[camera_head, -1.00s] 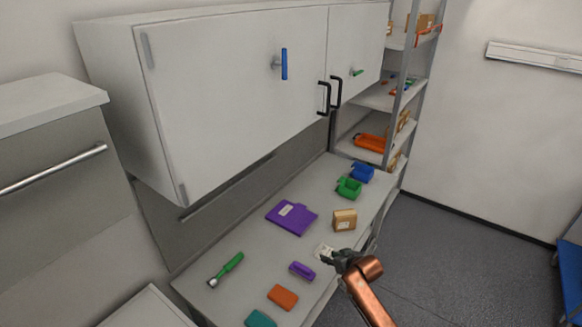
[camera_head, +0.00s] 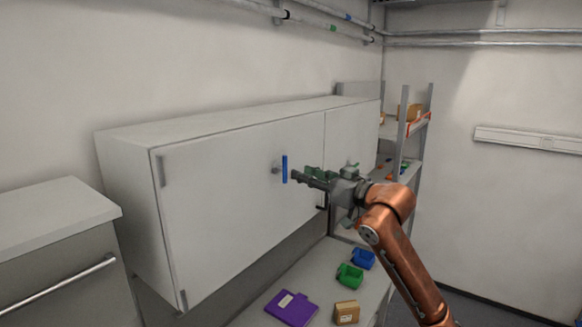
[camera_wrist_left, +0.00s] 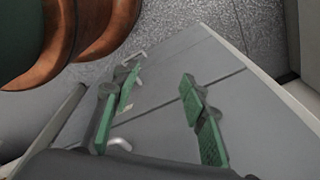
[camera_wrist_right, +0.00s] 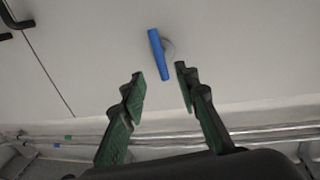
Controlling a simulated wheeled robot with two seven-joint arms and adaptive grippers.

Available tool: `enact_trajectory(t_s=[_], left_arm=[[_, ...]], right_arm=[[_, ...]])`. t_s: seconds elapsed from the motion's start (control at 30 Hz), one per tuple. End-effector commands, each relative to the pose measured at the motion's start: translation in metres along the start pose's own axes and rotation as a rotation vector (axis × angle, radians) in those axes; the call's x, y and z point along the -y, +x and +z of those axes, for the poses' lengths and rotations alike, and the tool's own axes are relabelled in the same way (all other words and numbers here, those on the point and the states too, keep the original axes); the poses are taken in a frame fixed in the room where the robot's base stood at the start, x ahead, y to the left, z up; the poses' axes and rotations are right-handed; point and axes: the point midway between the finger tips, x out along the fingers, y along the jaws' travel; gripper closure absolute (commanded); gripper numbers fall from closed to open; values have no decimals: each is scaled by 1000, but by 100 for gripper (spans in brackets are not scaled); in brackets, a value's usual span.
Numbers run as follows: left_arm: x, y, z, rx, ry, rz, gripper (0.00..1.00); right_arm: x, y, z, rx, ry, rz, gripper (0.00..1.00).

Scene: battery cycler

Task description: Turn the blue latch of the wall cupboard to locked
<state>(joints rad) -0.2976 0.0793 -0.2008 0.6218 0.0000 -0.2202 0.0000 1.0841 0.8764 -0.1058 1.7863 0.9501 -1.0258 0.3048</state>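The blue latch (camera_head: 285,169) is on the left door of the white wall cupboard (camera_head: 225,190). Its bar stands upright in the head view. In the right wrist view the latch (camera_wrist_right: 158,54) lies just beyond the fingertips, about between them. My right gripper (camera_head: 296,177) is open and empty, close to the right side of the latch in the head view. The right wrist view shows its green-padded fingers (camera_wrist_right: 160,72) spread apart, with no clear contact with the latch. My left gripper (camera_wrist_left: 158,82) is open and empty in the left wrist view, outside the head view.
Black door handles (camera_wrist_right: 18,27) are near the latch. The worktop below holds a purple folder (camera_head: 291,308), a cardboard box (camera_head: 346,312), a green bin (camera_head: 349,276) and a blue bin (camera_head: 362,259). A shelf rack stands right of the cupboard. Pipes run above.

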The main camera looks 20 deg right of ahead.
Motion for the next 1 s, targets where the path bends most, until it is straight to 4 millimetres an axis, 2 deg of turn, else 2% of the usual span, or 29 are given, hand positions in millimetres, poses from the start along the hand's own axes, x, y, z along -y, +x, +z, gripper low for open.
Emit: enact_trajectory(t_s=[0.2, 0.4, 0.77, 1.0], left_arm=[[1, -21, -6, -5, 1, 0, 60], [1, -30, -4, -2, 0, 0, 60], [1, -31, 1, 5, -1, 0, 60], [1, -31, 1, 5, -2, 0, 60]], right_arm=[[1, 37, -3, 2, 1, -1, 71], [0, 57, -1, 1, 1, 1, 71], [0, 62, 1, 1, -1, 1, 72], [0, 62, 1, 1, -1, 1, 88]])
